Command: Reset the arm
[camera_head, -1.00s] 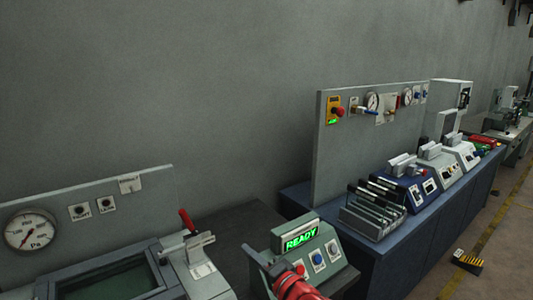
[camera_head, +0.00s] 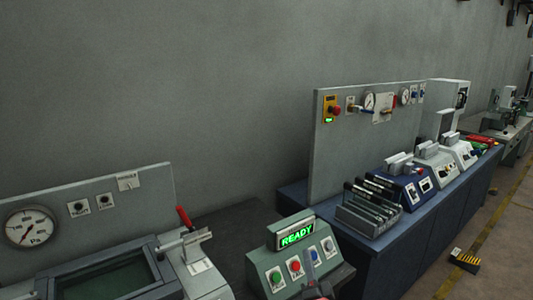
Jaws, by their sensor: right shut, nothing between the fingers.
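My right gripper (camera_head: 311,258) shows at the bottom edge, in front of the green-grey control box (camera_head: 262,265). Its grey fingers are shut with nothing between them, and only a little of the red arm part behind them is in view. The box has a lit green READY display (camera_head: 297,234). I cannot tell whether the fingers touch the box. My left gripper is not in view.
At the left stand a pressure gauge panel (camera_head: 95,195) and a framed chamber with a red-handled lever (camera_head: 184,217). A blue bench (camera_head: 385,255) at the right holds a rack (camera_head: 368,220) and several devices. A yellow-black block (camera_head: 465,260) lies on the floor.

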